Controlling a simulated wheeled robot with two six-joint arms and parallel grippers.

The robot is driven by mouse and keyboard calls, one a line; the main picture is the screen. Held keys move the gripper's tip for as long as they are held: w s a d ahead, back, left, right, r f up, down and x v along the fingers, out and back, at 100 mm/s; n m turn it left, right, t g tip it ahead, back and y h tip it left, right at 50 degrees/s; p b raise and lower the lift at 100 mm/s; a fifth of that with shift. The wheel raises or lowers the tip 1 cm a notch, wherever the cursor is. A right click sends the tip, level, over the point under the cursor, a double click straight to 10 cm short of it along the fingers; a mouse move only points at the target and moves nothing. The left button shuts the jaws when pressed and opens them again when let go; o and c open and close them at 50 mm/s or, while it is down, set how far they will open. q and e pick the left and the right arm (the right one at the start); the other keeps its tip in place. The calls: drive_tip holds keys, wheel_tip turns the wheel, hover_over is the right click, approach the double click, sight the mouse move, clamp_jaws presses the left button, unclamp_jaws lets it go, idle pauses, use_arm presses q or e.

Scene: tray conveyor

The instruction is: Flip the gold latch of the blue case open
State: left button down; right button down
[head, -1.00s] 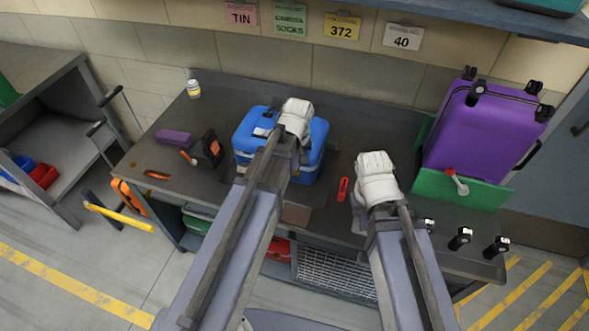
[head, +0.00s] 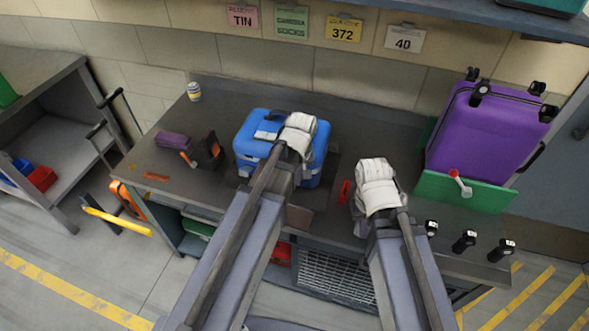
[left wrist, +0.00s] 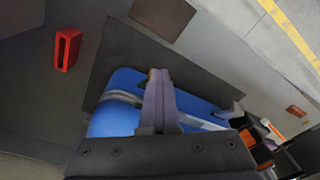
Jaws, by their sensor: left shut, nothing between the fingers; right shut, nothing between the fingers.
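The blue case (head: 252,137) lies on the dark workbench, partly covered by my left arm in the head view. It also shows in the left wrist view (left wrist: 118,120), with a grey band along its side. My left gripper (left wrist: 157,73) is shut and empty, its fingers reaching over the case's side edge; I cannot tell whether they touch it. In the head view my left gripper (head: 297,135) is over the case's right half. The gold latch is not clearly seen; the fingers may hide it. My right gripper (head: 376,180) is shut and empty above the bench, right of the case.
A red object (head: 345,191) lies between case and right gripper. A purple suitcase (head: 482,133) stands at right behind a green panel (head: 466,191). A dark holder (head: 208,153), purple pouch (head: 173,140) and small can (head: 194,91) are at left. Hand stamps (head: 464,241) line the right front.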

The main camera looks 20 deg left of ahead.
use_arm(q)
drive_tip(key=shift+w+d, duration=0.55)
drive_tip(key=shift+w, duration=0.2)
wheel_tip(320, 180, up, 8)
drive_tip(key=s+p, duration=0.2)
drive_tip(key=p, duration=0.6)
drive_tip(key=shift+a, duration=0.2)
drive_tip(key=shift+f, duration=0.15)
drive_tip(key=s+d+f+m, duration=0.1)
drive_tip(key=s+d+m, duration=0.8)
drive_tip(key=s+m, duration=0.1)
drive_tip(key=shift+s+d+g+b, duration=0.2)
drive_tip(key=shift+s+g+b, duration=0.2)
